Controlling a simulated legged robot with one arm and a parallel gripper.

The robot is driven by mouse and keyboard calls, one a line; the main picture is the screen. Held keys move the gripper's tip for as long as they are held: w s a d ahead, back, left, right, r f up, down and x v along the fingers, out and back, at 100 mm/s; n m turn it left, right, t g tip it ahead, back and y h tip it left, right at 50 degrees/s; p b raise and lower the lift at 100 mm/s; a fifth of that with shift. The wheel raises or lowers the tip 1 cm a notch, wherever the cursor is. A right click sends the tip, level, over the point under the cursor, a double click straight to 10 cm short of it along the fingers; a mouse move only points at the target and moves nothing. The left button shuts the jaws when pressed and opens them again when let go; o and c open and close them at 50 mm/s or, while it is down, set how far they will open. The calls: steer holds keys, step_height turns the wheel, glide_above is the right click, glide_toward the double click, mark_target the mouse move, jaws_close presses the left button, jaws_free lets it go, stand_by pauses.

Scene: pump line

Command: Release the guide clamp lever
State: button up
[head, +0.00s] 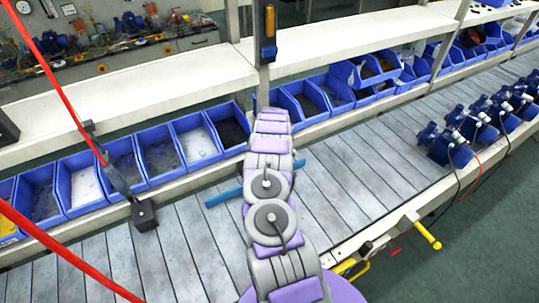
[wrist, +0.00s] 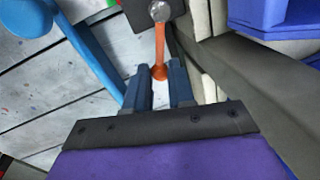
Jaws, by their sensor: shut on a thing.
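The guide clamp lever (wrist: 160,48) is a thin orange rod in the wrist view. It runs down from a round metal pivot (wrist: 160,11) on a dark clamp block (wrist: 141,20) to a small orange knob. My gripper (wrist: 160,84) has its two blue-grey fingers on either side of the knob end and is shut on the lever. In the head view my arm reaches away over the conveyor and hides the lever and my fingertips.
A blue bar (head: 224,197) sticks out left of my arm. Blue bins (head: 83,184) line the far side of the slatted conveyor (head: 365,160). A dark bracket (head: 145,214) stands at left. Blue pumps (head: 445,146) sit at right. A yellow handle (head: 428,234) juts from the near edge.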

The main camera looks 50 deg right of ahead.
jaws_close()
